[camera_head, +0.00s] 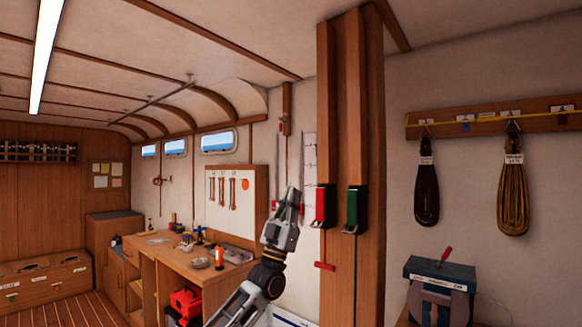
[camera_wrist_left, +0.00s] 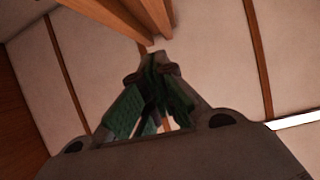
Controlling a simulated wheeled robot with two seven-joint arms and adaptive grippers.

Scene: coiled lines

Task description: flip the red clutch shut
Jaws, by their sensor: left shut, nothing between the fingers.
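The red clutch (camera_head: 326,206) is fixed on the face of the wooden post (camera_head: 342,70), left of a green clutch (camera_head: 356,208). A small pale metal piece shows at the red clutch's lower end; I cannot tell how its lever stands. A red line hangs below it to a red T-handle (camera_head: 324,266). My left gripper (camera_head: 291,190) points up, shut and empty, just left of the red clutch in the picture, with a gap between them. In the left wrist view its fingertips (camera_wrist_left: 154,58) meet below wooden beams (camera_wrist_left: 125,14); no clutch shows there. My right gripper is not seen.
A pegboard (camera_head: 230,200) and a workbench (camera_head: 185,258) with tools stand behind my left arm. Coiled lines (camera_head: 427,195) hang from a rail at the right, above a dark box-topped device (camera_head: 440,275). The wall between post and coils is bare.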

